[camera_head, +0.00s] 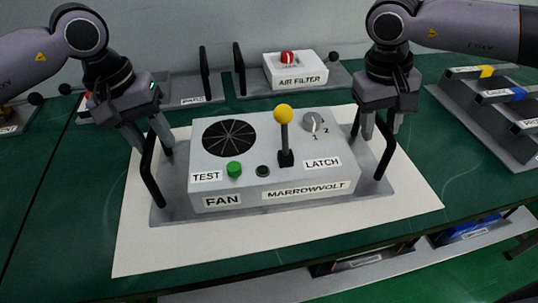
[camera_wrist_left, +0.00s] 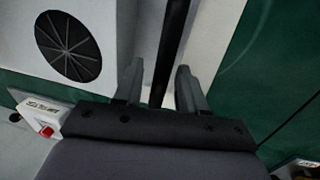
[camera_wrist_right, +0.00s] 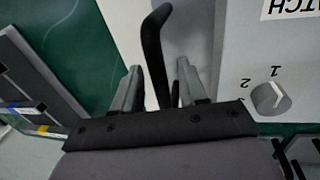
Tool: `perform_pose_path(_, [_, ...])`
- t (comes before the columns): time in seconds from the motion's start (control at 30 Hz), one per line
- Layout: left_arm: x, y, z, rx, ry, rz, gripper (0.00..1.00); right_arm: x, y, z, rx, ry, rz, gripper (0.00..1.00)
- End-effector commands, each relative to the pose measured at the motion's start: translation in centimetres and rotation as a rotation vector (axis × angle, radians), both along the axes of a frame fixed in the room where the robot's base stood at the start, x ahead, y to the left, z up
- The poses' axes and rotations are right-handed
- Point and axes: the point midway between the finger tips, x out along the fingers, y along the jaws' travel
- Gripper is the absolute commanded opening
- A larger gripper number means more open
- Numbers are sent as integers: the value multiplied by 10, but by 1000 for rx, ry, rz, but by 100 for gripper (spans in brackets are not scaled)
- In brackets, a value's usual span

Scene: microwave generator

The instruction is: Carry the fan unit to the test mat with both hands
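The fan unit (camera_head: 270,182) is a pale box on a grey base plate, labelled FAN and MARROWVOLT. It has a round black grille, a green button, a yellow-knobbed lever and a dial. It rests on a white mat (camera_head: 135,255) with no label showing. Black upright handles stand at its left (camera_head: 147,180) and right (camera_head: 386,155) ends. My left gripper (camera_head: 153,150) is open, its fingers on either side of the left handle (camera_wrist_left: 172,50) with gaps. My right gripper (camera_head: 383,132) is open, its fingers likewise around the right handle (camera_wrist_right: 155,50), with gaps.
The air filter unit (camera_head: 296,72) with a red knob stands behind on the green table (camera_head: 80,180). A grey rack (camera_head: 495,110) with several labelled bars is at the right. A lower shelf (camera_head: 370,270) runs along the front. Green table is free at the left.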

Motion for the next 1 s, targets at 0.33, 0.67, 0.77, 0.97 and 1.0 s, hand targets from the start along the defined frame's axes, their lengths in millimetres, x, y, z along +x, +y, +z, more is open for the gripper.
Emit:
perform_pose_path(0.33, [0, 0, 0, 0, 0, 0, 0, 0, 0, 0, 0, 0, 0, 0])
perform_pose_path(0.67, [0, 0, 1, 0, 0, 1, 0, 0, 0, 1, -1, 0, -1, 0])
perform_pose_path(0.77, [0, 0, 1, 0, 0, 1, 0, 0, 0, 1, -1, 0, -1, 0])
perform_pose_path(0.97, [0, 1, 1, 1, -1, 1, 0, 0, 0, 1, -1, 0, -2, 0])
perform_pose_path(1.0, [0, 1, 1, 1, -1, 1, 0, 0, 0, 1, -1, 0, -2, 0])
